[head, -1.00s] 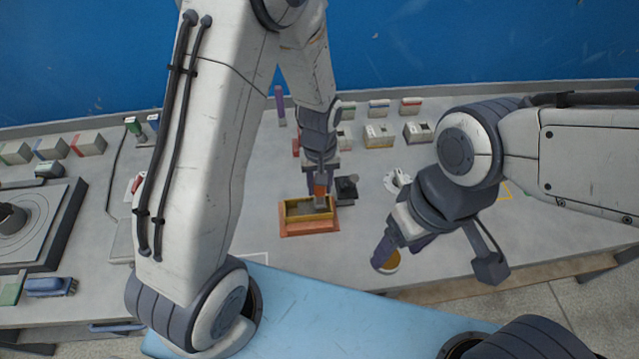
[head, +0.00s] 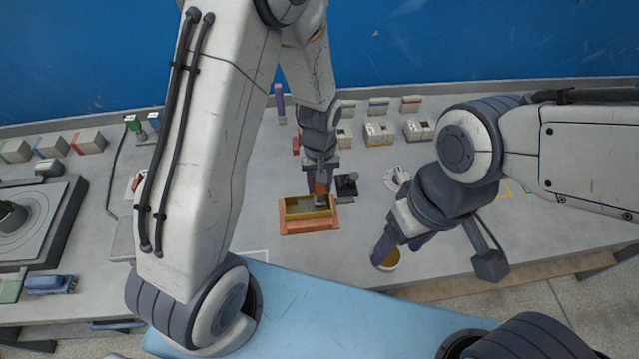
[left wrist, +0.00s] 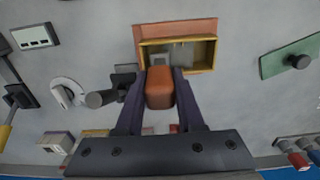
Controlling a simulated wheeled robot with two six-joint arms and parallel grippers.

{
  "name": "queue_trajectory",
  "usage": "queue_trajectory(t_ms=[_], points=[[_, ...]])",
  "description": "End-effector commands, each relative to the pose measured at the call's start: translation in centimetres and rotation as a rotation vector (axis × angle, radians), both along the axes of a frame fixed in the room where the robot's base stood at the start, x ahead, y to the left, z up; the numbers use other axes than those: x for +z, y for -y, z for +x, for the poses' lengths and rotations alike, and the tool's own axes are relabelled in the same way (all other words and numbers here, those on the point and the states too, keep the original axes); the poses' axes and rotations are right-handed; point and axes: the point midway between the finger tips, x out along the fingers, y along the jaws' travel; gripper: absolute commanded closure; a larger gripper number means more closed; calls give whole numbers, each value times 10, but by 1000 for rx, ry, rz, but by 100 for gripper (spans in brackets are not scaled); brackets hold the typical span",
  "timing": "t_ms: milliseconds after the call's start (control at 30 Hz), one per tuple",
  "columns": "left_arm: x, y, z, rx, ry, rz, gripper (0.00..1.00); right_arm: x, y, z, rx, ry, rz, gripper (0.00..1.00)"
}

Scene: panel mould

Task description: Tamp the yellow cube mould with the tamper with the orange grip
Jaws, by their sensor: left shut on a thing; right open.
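The yellow mould (head: 290,209) is an open box on an orange-brown base at the middle of the table; it also shows in the left wrist view (left wrist: 212,52). My left gripper (head: 320,187) is shut on the orange grip of the tamper (left wrist: 160,90), with a finger on either side. The tamper is over the right part of the mould in the head view, its grey foot at or inside the opening. I cannot tell whether the foot touches the fill. My right gripper (head: 388,252) is open, off to the right of the mould, near the table's front.
A small black device (head: 346,186) stands close to the mould's right. A white round fitting (head: 396,179) lies further right. Several small boxes (head: 379,133) stand at the back. A purple post (head: 280,104) stands behind the mould. A round yellowish thing (head: 390,262) shows by my right gripper.

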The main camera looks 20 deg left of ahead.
Motion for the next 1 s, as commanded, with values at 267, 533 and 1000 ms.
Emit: queue_trajectory(t_ms=[267, 533, 1000], points=[[20, 0, 0, 0, 1, 0, 100, 17, 0, 0, 0, 0, 0, 32], [19, 0, 0, 0, 0, 0, 100, 17, 0, 0, 2, 0, 0, 32], [61, 0, 0, 0, 0, 0, 100, 54, 0, 0, 8, 1, 0, 32]])
